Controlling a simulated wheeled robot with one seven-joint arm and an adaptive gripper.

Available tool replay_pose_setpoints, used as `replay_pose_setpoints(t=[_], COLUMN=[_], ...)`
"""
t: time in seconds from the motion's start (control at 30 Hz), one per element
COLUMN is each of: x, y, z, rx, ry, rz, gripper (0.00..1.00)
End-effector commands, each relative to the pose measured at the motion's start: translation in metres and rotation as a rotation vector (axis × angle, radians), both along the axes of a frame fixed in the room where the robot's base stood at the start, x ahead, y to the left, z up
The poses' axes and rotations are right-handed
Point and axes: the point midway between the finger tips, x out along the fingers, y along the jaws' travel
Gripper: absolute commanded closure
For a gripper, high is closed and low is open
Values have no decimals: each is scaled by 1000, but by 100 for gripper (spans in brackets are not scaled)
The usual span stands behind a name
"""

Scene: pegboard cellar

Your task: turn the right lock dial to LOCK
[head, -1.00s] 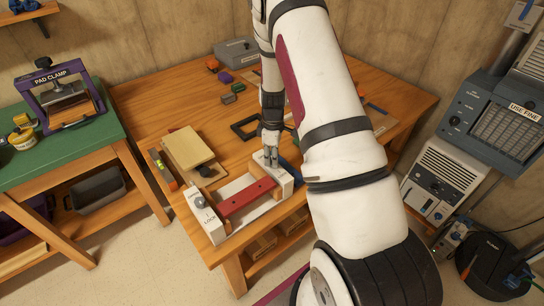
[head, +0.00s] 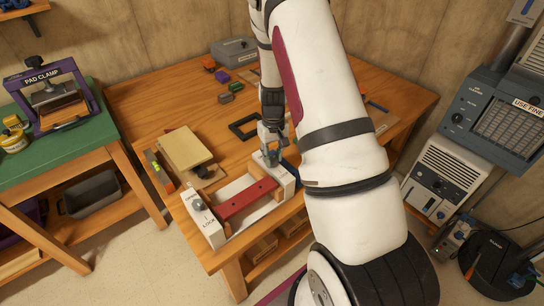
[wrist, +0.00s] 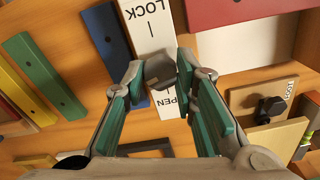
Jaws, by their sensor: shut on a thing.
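The right lock dial, a dark grey knob (wrist: 160,72), sits between my fingertips in the wrist view. My gripper (head: 270,158) is shut on it, with teal finger pads on both sides; it also shows in the wrist view (wrist: 161,78). The knob's white plate (wrist: 152,30) reads LOCK above the knob and OPEN below it, partly covered. I cannot tell where the dial points. In the head view the right white block (head: 288,184) is partly behind my gripper. The left lock dial (head: 197,204) stands on the left white block (head: 213,231).
A red bar (head: 247,198) spans between the two white blocks. A light wooden board (head: 185,149) and a black frame (head: 243,127) lie behind. A blue strip (wrist: 108,40) lies close beside the plate. A green bench with a purple pad clamp (head: 43,76) stands at left.

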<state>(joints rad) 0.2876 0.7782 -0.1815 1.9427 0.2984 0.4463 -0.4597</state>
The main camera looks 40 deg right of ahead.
Motion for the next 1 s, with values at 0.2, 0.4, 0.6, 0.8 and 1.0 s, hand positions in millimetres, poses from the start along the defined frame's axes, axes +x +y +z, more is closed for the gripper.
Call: replay_pose_setpoints(t=[0.2, 0.4, 0.6, 0.8, 1.0], x=[1, 1, 2, 1, 1], y=[0, 1, 1, 1, 1], z=[-1, -1, -1, -1, -1], rx=[-1, -1, 0, -1, -1], ry=[0, 0, -1, 0, 0], rz=[-205, -396, -586, -775, -965], gripper=[100, 100, 100, 100, 100])
